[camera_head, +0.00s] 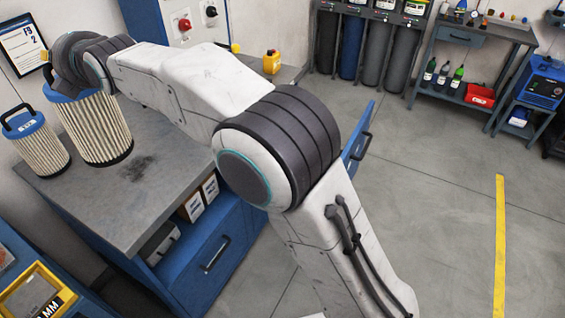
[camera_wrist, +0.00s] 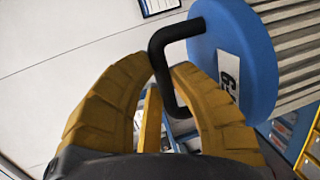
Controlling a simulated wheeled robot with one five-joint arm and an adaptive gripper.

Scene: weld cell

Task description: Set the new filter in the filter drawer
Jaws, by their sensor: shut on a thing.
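Two pleated cream filters with blue caps show at the grey bench in the head view. The larger-looking filter (camera_head: 95,128) is under the end of my arm. In the wrist view, my gripper (camera_wrist: 160,75) has its yellow fingers closed on the black handle (camera_wrist: 158,62) of a filter with a blue cap (camera_wrist: 240,50) and a white label. The head view does not clearly show whether the filter's base touches the bench. The other filter (camera_head: 36,145) stands to the left, its black handle free. Which drawer is the filter drawer I cannot tell.
The grey bench (camera_head: 165,190) has a dark smudge and a blue drawer (camera_head: 212,262) below. A blue panel with a dark handle (camera_head: 357,148) is partly behind my arm. A yellow container (camera_head: 271,62) stands behind. Open floor lies right, with a yellow line (camera_head: 499,245).

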